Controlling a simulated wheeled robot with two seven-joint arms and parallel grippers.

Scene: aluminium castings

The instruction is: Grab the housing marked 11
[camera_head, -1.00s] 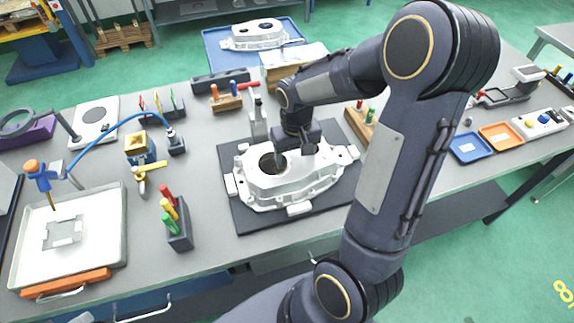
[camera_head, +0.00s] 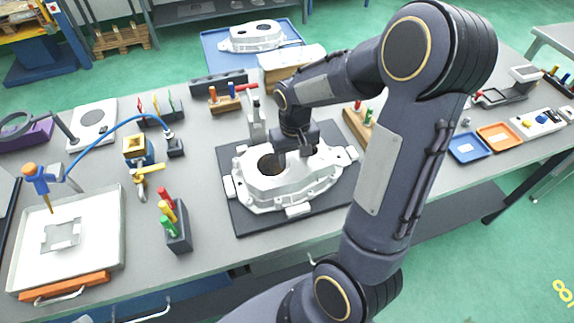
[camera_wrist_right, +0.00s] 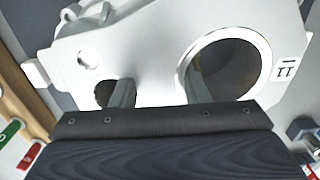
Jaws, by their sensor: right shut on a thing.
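The pale metal housing (camera_head: 285,190) lies on the dark mat (camera_head: 240,222) on the workbench. It has a large round bore and a smaller hole. In the right wrist view the housing (camera_wrist_right: 140,55) bears a label (camera_wrist_right: 287,69) that reads as 11 with a bar by it. My right gripper (camera_head: 294,156) is over the housing from above. In the wrist view its fingers (camera_wrist_right: 158,88) reach into the large bore and the smaller hole, shut on the wall between them. The fingertips are hidden inside. My left gripper is out of view.
A second housing (camera_head: 252,37) lies on a blue tray (camera_head: 213,42) behind. Close by are a wooden block with red and green pegs (camera_head: 352,118), a dark holder with coloured handles (camera_head: 180,240) and a metal upright (camera_head: 257,125).

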